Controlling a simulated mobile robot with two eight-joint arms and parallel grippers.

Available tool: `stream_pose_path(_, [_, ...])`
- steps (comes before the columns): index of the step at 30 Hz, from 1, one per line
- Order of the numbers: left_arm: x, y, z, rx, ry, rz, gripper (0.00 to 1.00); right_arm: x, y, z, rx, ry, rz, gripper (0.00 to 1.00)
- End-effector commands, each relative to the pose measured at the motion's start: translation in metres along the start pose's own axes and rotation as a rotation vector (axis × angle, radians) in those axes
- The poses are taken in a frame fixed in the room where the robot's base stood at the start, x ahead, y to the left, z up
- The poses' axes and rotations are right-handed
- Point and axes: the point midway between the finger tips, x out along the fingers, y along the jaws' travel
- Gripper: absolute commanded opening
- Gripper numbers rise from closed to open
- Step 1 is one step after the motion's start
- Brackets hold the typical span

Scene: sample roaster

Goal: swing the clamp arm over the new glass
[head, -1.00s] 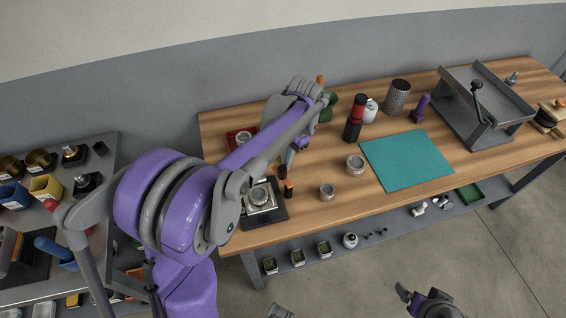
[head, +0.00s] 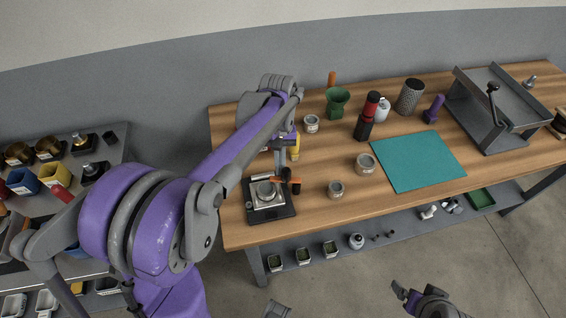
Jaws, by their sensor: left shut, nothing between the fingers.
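The clamp fixture (head: 283,213) has a dark square base with a pale metal plate, at the left front of the wooden bench. A small round glass (head: 265,188) appears to sit on the plate. The dark clamp arm with orange ends (head: 291,184) is at the fixture's back right edge; whether any of it lies over the glass is too small to tell. My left gripper (head: 279,163) points down just behind the fixture, shut and empty, apparently apart from the clamp arm. My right gripper (head: 410,297) is low at the bottom, off the bench; its jaws are unclear.
Round tins (head: 366,164) and (head: 336,189) stand right of the fixture. A yellow-handled tool (head: 295,146) is close beside my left gripper.

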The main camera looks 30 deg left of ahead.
Motion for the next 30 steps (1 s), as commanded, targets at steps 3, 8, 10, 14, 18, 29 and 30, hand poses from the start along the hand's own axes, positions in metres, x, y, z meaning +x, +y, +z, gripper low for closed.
stream_pose_path(3, [0.001,-0.003,0.004,-0.078,0.0,0.019,0.0,0.001,0.0,0.001,0.0,-0.001,0.0,0.93])
stream_pose_path(8, [0.002,-0.005,0.008,-0.116,0.0,0.029,0.0,0.002,0.0,0.002,0.0,-0.001,0.0,0.93])
stream_pose_path(10, [0.002,-0.005,0.009,-0.115,0.0,0.029,0.0,0.002,0.0,0.002,0.0,-0.001,0.0,0.93])
stream_pose_path(14, [0.003,-0.006,0.011,-0.114,0.0,0.028,0.0,0.002,0.0,0.002,0.0,-0.001,0.0,0.93])
stream_pose_path(18, [0.003,-0.006,0.012,-0.113,0.0,0.028,0.0,0.003,0.0,0.002,0.0,-0.001,0.0,0.93])
stream_pose_path(29, [0.003,-0.006,0.012,-0.112,0.0,0.028,0.0,0.003,0.0,0.002,0.0,-0.001,0.0,0.93])
stream_pose_path(30, [0.003,-0.006,0.012,-0.112,0.0,0.028,0.0,0.003,0.0,0.002,0.0,-0.001,0.0,0.93])
